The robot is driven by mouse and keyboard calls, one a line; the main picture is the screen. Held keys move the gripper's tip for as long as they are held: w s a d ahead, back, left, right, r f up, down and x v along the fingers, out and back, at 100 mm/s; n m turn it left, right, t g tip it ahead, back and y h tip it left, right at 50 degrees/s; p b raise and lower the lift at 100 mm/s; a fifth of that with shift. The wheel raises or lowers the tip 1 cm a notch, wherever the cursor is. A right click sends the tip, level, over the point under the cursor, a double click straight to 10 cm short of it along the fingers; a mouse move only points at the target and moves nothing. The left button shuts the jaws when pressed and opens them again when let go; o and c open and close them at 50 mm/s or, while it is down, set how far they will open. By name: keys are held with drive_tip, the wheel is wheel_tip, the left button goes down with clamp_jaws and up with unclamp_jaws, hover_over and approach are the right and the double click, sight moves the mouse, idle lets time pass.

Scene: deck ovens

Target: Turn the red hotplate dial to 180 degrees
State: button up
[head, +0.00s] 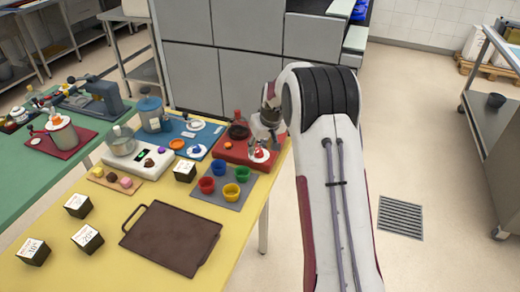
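The red hotplate (231,155) stands at the back right corner of the yellow table, with a dark round plate (238,132) on top. Its red dial (260,153) sits on a white disc at the front right of the hotplate. My gripper (265,138) points down at the hotplate's right side, just above and behind the dial. I cannot tell whether its fingers touch the dial. The fingers are too small and partly hidden to show whether they are open or shut. The dial's scale is too small to read.
Several coloured cups stand on a grey mat (241,202) in front of the hotplate. A blue device (180,139) and a white scale (133,168) stand to the left. A brown tray (175,240) and lettered cubes (88,239) lie nearer.

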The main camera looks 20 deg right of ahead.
drive_tip(key=shift+x, duration=1)
drive_tip(key=c, duration=1.1)
